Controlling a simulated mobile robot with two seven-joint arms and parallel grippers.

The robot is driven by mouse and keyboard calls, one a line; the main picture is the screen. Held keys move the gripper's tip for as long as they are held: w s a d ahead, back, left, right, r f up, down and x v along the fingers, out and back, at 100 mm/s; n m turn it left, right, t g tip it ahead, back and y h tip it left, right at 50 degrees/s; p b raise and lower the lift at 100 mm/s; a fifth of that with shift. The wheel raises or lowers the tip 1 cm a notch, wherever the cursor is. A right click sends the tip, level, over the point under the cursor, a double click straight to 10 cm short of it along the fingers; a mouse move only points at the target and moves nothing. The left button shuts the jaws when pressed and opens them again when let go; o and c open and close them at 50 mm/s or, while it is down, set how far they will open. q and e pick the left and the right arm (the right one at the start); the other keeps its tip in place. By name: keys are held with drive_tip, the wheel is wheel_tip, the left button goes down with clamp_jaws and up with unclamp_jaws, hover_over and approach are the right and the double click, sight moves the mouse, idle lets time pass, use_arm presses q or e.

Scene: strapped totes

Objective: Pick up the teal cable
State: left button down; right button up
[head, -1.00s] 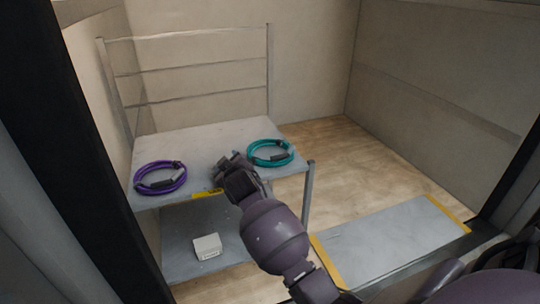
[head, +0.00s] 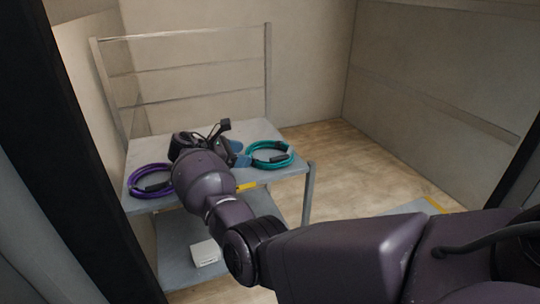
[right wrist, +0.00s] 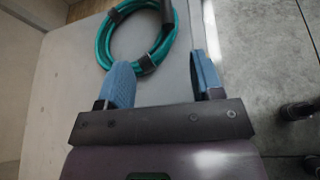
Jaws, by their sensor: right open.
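The teal cable (head: 270,155) lies coiled on the right part of the grey shelf top, with dark bands around it. In the right wrist view the teal cable (right wrist: 150,52) is just beyond the fingertips. My right gripper (head: 238,153) is just left of the coil in the head view, its blue fingers turned toward it. In the right wrist view the right gripper (right wrist: 160,68) is open, with nothing between its fingers. My left gripper is not in view.
A purple cable (head: 150,181) lies coiled at the left of the shelf top (head: 285,135), close to my right arm. A white box (head: 205,253) sits on the lower shelf. Upright posts and rails (head: 190,61) close off the back.

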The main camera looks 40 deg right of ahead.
sight(271, 159)
drive_tip(key=x, duration=0.5)
drive_tip(key=shift+s+d+f, duration=0.15)
drive_tip(key=shift+d, duration=0.1)
drive_tip(key=x, duration=0.5)
drive_tip(key=shift+s+a+f+b, duration=0.1)
drive_tip(key=shift+s+f+b, duration=0.05)
drive_tip(key=shift+s+b, duration=0.2)
clamp_jaws()
